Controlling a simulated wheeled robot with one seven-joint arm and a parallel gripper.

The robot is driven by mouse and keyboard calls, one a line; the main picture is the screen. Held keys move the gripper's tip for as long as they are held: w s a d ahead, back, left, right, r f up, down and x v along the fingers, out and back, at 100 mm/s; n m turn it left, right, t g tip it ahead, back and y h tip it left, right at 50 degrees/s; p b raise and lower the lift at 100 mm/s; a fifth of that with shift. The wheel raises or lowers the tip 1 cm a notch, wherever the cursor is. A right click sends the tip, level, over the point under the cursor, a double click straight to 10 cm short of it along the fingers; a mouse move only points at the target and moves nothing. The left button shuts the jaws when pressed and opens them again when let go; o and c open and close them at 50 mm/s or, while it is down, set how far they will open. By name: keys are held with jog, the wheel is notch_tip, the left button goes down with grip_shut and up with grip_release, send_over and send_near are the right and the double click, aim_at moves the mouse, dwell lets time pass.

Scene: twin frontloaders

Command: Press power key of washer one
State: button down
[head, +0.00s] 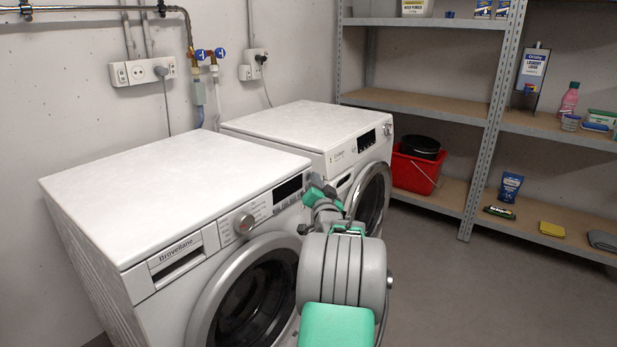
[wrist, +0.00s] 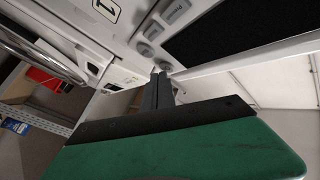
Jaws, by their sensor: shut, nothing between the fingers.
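The near white washer (head: 185,200) has a dial, a dark display and small keys on its front panel. In the wrist view, a label "1" (wrist: 107,8) sits on the panel beside several grey keys. One key (wrist: 176,10) at the upper edge carries small print that may read "Power"; two others lie below it. My gripper (wrist: 160,75) is shut and empty, with its tips just below the lowest key (wrist: 145,48) in the picture. I cannot tell whether the tips touch the panel. In the head view, my gripper (head: 316,182) is at the panel's right end and hides part of it.
A second white washer (head: 300,130) stands close behind, its round door (head: 370,197) facing the aisle. A red bucket (head: 415,172) and shelves (head: 430,116) with goods stand at the right. Floor (head: 450,280) is free at the right front.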

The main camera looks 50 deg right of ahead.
jog(key=shift+s, duration=0.45)
jog(key=shift+s+d+b, duration=0.15)
jog(key=shift+s+b, duration=0.9)
jog(key=shift+s, duration=0.45)
jog(key=shift+s+d+b, duration=0.15)
jog(key=shift+s+b, duration=0.9)
jog(key=shift+s, duration=0.4)
jog(key=shift+s, duration=0.1)
jog(key=shift+s+b, duration=0.4)
